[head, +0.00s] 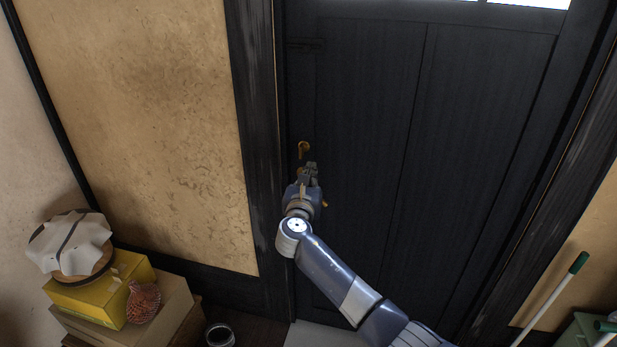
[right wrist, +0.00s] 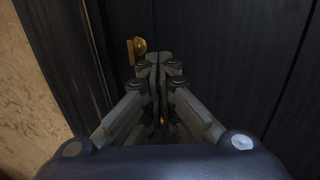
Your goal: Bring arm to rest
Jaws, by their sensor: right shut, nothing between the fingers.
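My right arm reaches up from the lower right in the head view. Its gripper (head: 309,168) is in front of the left side of a dark door (head: 460,150). The right gripper also shows in the right wrist view (right wrist: 158,62), with its fingers together and nothing between them. A brass knob or lock (head: 303,148) on the door is just above the fingertips in the head view. It shows to the left of the fingertips in the right wrist view (right wrist: 137,48). A second brass piece shows partly behind the gripper. My left gripper is not in view.
At the lower left, a yellow box (head: 95,300) and a cardboard box (head: 170,312) carry a cloth-covered round item (head: 75,245) and a reddish patterned object (head: 143,301). A dark round container (head: 220,334) stands beside them. A green-tipped pole (head: 550,300) leans at the right.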

